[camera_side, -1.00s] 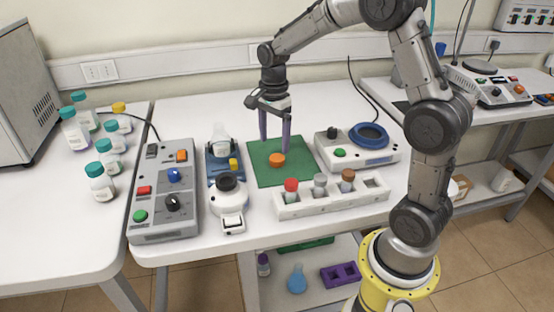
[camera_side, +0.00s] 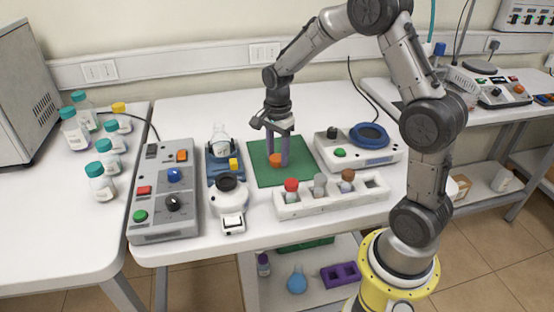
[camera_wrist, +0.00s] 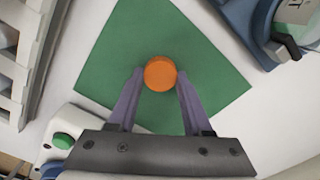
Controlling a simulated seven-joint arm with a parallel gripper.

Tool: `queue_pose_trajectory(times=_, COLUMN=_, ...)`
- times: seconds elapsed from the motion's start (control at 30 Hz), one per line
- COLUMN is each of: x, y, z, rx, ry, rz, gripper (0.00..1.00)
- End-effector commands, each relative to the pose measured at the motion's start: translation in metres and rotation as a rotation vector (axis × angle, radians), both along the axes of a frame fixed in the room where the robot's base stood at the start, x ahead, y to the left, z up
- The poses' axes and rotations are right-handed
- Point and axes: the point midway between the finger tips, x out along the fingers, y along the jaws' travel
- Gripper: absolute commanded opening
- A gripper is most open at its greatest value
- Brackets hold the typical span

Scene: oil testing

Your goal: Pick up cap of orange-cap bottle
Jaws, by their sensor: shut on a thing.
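The orange cap (camera_side: 276,160) sits on the green mat (camera_side: 262,178) on the white table. In the wrist view the cap (camera_wrist: 160,74) shows as a round orange disc on the mat (camera_wrist: 215,88), between the tips of my gripper (camera_wrist: 158,80). In the side view my gripper (camera_side: 278,158) points down over the mat with its purple fingers around the cap. The fingers are shut on the cap, one on each side. A clear bottle with no cap (camera_side: 220,140) stands on the blue device left of the mat.
A white rack (camera_side: 330,203) with red, grey and brown capped vials stands in front of the mat. A device with a blue ring (camera_side: 369,136) is to the right. A grey control box (camera_side: 165,200) stands at the left. The table behind the mat is clear.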

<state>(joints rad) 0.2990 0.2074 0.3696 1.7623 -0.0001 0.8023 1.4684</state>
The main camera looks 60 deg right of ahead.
Motion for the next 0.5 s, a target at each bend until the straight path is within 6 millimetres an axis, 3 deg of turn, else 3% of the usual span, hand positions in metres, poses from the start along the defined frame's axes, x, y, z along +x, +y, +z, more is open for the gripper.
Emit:
queue_pose_trajectory(times=0.03, x=0.0001, y=0.0000, z=0.0002, rx=0.000, ry=0.000, rz=0.000, gripper=0.22)
queue_pose_trajectory(times=0.17, x=0.0001, y=0.0000, z=0.0002, rx=0.000, ry=0.000, rz=0.000, gripper=0.00)
queue_pose_trajectory(times=0.5, x=0.0005, y=-0.0002, z=0.0036, rx=0.000, ry=-0.002, rz=0.000, gripper=0.00)
